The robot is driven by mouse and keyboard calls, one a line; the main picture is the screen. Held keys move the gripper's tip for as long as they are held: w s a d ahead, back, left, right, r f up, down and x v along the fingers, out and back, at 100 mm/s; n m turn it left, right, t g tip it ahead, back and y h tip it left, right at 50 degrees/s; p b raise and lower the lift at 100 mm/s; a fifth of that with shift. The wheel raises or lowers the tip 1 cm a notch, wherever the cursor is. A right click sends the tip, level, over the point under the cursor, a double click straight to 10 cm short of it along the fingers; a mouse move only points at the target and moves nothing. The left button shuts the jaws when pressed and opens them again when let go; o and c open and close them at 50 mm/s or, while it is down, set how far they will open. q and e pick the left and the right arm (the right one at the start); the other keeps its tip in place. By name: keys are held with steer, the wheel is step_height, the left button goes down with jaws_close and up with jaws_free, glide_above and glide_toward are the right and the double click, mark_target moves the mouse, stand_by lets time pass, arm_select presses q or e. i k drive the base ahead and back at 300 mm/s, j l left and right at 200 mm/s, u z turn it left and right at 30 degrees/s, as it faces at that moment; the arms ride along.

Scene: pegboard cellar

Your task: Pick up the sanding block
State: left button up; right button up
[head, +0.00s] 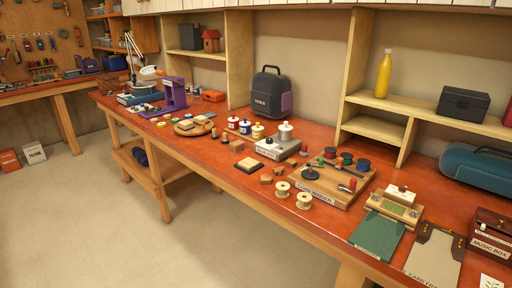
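No object is labelled as a sanding block, and I cannot tell for sure which one it is. A flat tan block on a dark base (246,164) lies near the front edge of the red workbench (225,177), about mid-length. A brown block (236,146) lies just behind it. Two small brown blocks, one nearer the front edge (266,179) and one behind it (279,171), lie to its right. All of these rest on the bench top with nothing touching them from above. Neither of my grippers is in view.
Two spools (304,201) stand at the front edge. A wooden board with knobs (335,190), a grey device (278,149), paint jars (245,127) and a round wooden tray (182,131) crowd around the blocks. A dark case (267,93) stands behind. The floor (130,235) in front is clear.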

mark_target(238, 146)
steer(key=i+j+z, duration=0.1)
steer(key=z, duration=0.3)
steer(key=j+z, duration=0.2)
steer(key=z, duration=0.2)
steer(key=j+z, duration=0.2)
steer(key=z, duration=0.15)
steer(key=j+z, duration=0.2)
steer(key=z, duration=0.2)
steer(key=i+j, duration=0.05)
